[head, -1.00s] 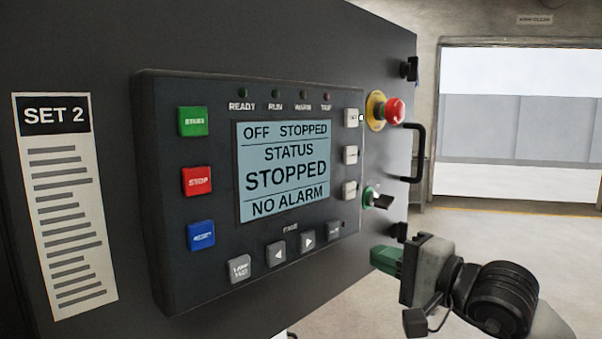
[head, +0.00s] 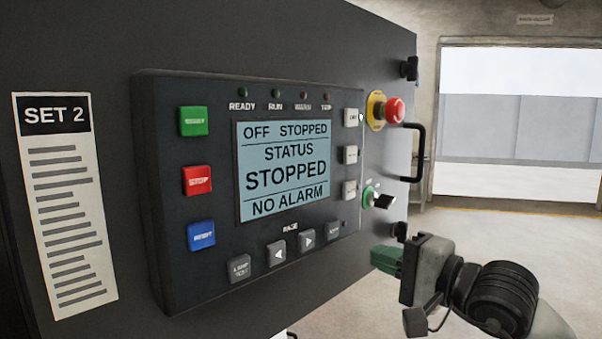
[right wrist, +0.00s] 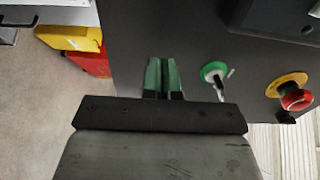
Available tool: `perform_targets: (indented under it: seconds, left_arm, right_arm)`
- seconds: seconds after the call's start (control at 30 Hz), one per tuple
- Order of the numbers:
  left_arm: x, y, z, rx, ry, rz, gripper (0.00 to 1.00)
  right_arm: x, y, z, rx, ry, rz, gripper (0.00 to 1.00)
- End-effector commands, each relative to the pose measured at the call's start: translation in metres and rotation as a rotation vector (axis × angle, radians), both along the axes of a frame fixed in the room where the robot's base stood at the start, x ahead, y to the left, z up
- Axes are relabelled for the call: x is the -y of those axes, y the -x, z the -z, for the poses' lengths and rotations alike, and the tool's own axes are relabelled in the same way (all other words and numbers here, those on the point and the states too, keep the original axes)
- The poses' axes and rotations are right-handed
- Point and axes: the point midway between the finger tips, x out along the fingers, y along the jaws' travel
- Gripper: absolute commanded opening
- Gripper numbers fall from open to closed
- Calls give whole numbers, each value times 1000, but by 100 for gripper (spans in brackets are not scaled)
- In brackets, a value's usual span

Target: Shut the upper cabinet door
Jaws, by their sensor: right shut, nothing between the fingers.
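The upper cabinet door (head: 100,45) is a dark panel with a SET 2 label (head: 65,205) and a control unit whose screen (head: 283,171) reads STOPPED. A black bar handle (head: 420,152) stands by its right edge. The door also shows in the right wrist view (right wrist: 195,30). My right gripper (head: 386,260) is shut and empty, its green fingertips near the door's lower right edge, below the key switch (head: 378,199). In the right wrist view its fingers (right wrist: 161,78) are together in front of the dark panel; I cannot tell whether they touch it. My left gripper is not in view.
A red emergency stop (head: 394,111) on a yellow base sticks out from the door above the key switch. Yellow (right wrist: 70,38) and red (right wrist: 92,63) objects lie beyond the door in the right wrist view. Open floor (head: 500,235) extends right towards a large bright opening.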

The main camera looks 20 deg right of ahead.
Motion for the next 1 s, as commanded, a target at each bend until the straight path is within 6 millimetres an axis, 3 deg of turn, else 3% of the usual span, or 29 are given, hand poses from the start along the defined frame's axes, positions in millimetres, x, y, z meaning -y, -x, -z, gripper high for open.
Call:
perform_targets:
  seconds: [0.47,1.0]
  left_arm:
    - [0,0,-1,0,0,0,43]
    - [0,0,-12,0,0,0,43]
  right_arm:
    - [-1,-1,0,0,-1,0,0]
    - [-18,-21,-1,0,-2,-1,0]
